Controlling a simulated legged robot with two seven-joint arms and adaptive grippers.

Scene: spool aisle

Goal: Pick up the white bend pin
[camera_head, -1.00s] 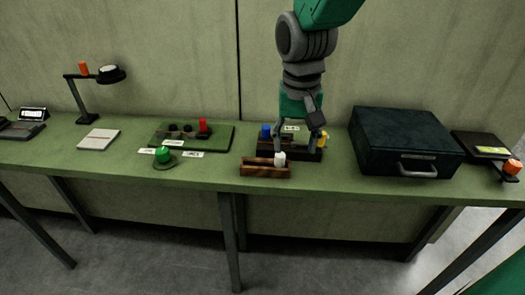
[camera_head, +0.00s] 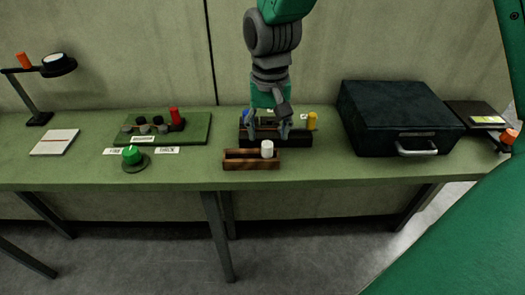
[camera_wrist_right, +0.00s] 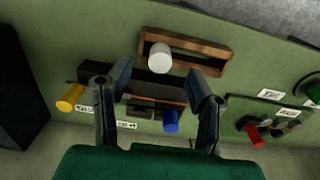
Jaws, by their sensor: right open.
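The white bend pin (camera_head: 267,149) is a short white cylinder standing at the right end of a small brown wooden tray (camera_head: 240,165) on the green bench. In the right wrist view the white pin (camera_wrist_right: 160,57) shows just beyond the fingertips, near the middle between them. My right gripper (camera_head: 268,133) is open and empty, pointing down behind the pin in the head view. The right wrist view shows its two spread fingers (camera_wrist_right: 160,75) with nothing between them. I cannot tell its exact height above the bench. My left gripper is not in view.
Behind the tray is a dark rack (camera_head: 298,142) with a yellow pin (camera_head: 311,121) and a blue pin (camera_wrist_right: 171,121). A dark case (camera_head: 400,118) stands to the right. A green board (camera_head: 196,122) with a red pin and a green knob (camera_head: 132,155) are to the left.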

